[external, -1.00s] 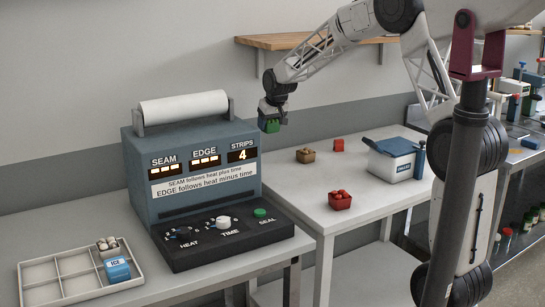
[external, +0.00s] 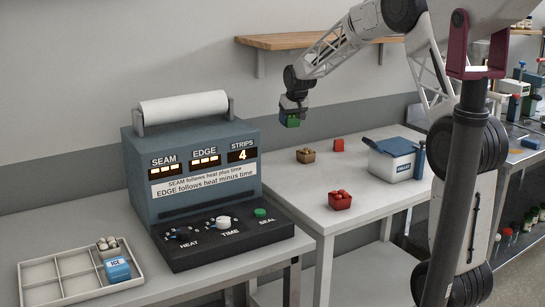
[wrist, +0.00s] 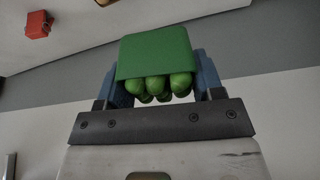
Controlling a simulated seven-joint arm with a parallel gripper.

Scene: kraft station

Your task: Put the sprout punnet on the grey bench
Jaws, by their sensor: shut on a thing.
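My gripper (external: 290,113) is shut on a green punnet (external: 292,121) and holds it in the air near the back wall, right of the sealing machine. In the wrist view the punnet (wrist: 155,53) sits between the two blue fingers, with several rounded green pieces showing at its open side. The grey bench is not clear by name; a pale grey table (external: 300,193) stands below and to the right of the punnet, and another pale table (external: 50,228) carries the sealing machine. The punnet is apart from both tables.
The sealing machine (external: 195,155) stands at left beside a divided tray (external: 62,272). A wooden shelf (external: 315,40) is on the wall.

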